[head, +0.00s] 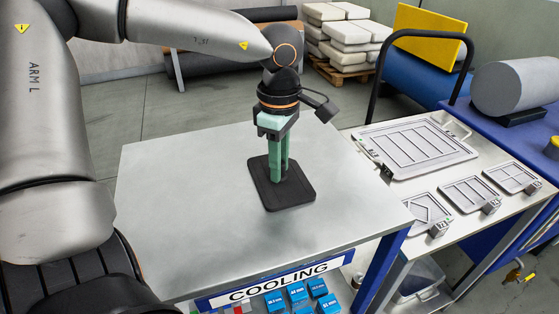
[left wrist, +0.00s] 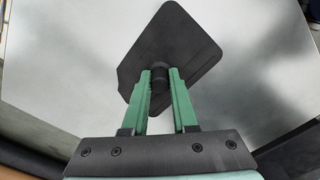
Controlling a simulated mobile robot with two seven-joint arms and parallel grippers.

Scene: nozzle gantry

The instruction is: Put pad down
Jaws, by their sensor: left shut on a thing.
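The pad (head: 297,192) is a flat, dark, rounded rectangle with a short knob in its middle. It lies level over the grey top of the table marked COOLING (head: 170,215); I cannot tell whether it touches the top or is slightly above it. My left gripper (head: 279,177) points down over the pad, its green fingers around the knob. In the left wrist view the pad (left wrist: 185,50) spreads beyond the fingertips, and the left gripper (left wrist: 160,85) is shut on the knob. My right gripper is not in view.
The table top around the pad is bare. To the right, a lower bench holds a large framed tray (head: 415,148) and several small framed plates (head: 472,194). A black bent rail (head: 375,88) rises behind it. Blue boxes (head: 298,291) sit below the table's front edge.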

